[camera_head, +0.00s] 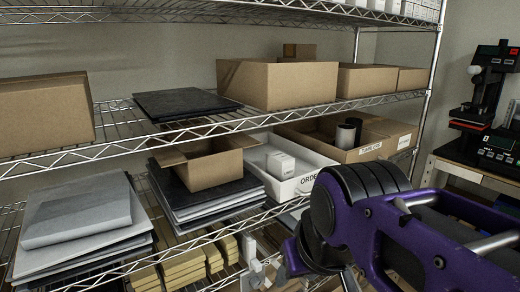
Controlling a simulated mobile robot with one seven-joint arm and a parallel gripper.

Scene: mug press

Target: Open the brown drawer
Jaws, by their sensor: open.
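No brown drawer can be made out in the head view. My purple arm (385,232), with a large black joint, fills the lower right and hides part of the lower shelf and the space beneath it. I cannot make out my gripper's fingers. A small pale piece (252,266) shows left of the arm at the bottom edge, and I cannot tell what it is.
A wire shelf rack (195,132) holds cardboard boxes (280,85), a white bin (300,175), grey flat packages (80,215) and several yellowish blocks (185,268). At right, a wood-edged bench (470,172) carries a black press (488,95).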

